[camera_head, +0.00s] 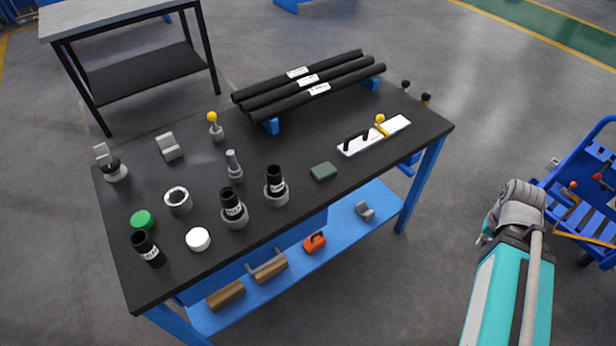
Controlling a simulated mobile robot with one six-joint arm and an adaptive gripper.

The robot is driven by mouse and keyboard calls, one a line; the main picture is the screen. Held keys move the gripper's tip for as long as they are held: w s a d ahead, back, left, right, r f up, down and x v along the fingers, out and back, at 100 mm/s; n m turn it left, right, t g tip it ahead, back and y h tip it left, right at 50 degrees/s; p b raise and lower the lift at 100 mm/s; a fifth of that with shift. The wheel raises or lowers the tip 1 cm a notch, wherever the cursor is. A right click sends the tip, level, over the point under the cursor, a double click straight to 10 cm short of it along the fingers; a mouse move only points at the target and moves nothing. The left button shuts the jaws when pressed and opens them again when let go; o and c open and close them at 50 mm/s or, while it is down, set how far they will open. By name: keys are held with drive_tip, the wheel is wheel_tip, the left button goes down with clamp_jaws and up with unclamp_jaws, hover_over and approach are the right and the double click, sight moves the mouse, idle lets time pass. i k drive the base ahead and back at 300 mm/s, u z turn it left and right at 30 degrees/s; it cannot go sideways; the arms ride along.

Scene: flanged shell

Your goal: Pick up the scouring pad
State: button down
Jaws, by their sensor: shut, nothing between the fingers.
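The scouring pad (323,172) is a small dark green block. It lies flat near the front edge of the black table top (300,215), right of the middle, with clear surface around it. My arm stands at the lower right, beyond the table's right end and well apart from the pad. I cannot make out my gripper's fingers on it.
Near the pad are a white float with a black handle (374,136), black rods (312,85) on blue supports and a black tube in a grey flanged collar (276,187). A blue lower shelf (330,245) holds an orange item (314,242). A blue cart (590,190) stands right.

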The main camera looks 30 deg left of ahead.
sight(321, 173)
drive_tip(key=u, duration=1.3)
drive_tip(key=k, duration=0.55)
drive_tip(key=u, duration=0.05)
drive_tip(key=i, duration=0.6)
drive_tip(key=z, duration=0.05)
